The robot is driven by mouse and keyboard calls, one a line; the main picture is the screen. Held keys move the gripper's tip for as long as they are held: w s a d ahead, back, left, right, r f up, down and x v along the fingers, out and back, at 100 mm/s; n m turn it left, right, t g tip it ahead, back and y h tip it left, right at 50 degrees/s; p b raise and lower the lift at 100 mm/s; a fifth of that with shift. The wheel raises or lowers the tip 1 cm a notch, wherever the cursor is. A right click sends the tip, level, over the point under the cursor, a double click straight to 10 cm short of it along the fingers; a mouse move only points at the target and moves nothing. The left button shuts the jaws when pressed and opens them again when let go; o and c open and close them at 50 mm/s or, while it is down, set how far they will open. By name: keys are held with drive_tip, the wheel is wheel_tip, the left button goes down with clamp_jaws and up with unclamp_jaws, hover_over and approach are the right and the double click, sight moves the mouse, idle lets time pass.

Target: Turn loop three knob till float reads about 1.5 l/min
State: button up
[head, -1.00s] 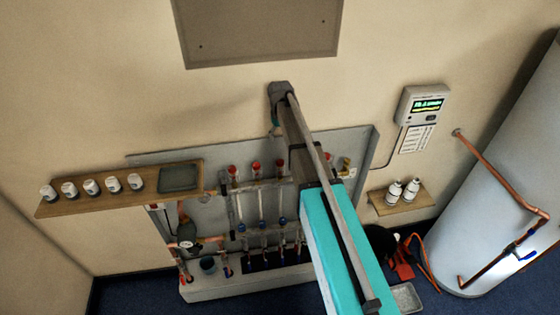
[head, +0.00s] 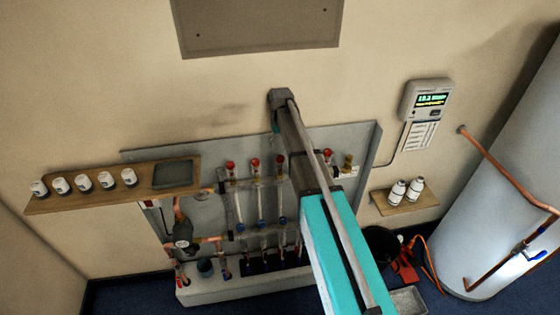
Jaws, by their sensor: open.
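The copper manifold is mounted on a grey wall panel (head: 362,143). Its upper row has red-topped knobs, including a left one (head: 230,165), a second one (head: 255,163) and a third one (head: 279,160) close beside my arm. Another red top (head: 327,154) shows right of the arm. Clear tubes with blue fittings (head: 282,221) hang below. I cannot read any float level at this size, and loop labels are not legible. My arm crosses in front of the manifold's right part and hides some of it. My gripper is not visible; the arm's far end hides it or it lies behind.
A wooden shelf (head: 90,196) with several white knobs or caps and a dark tray is at left. A wall meter (head: 427,100) has a lit display, too small to read surely. A small shelf (head: 410,206) holds two white bottles. A large cylinder (head: 505,190) with copper pipe stands right.

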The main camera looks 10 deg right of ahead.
sight(280, 157)
drive_tip(key=shift+f+b, duration=3.6)
drive_tip(key=shift+f, duration=0.25)
clamp_jaws()
drive_tip(key=shift+m, duration=0.4)
unclamp_jaws()
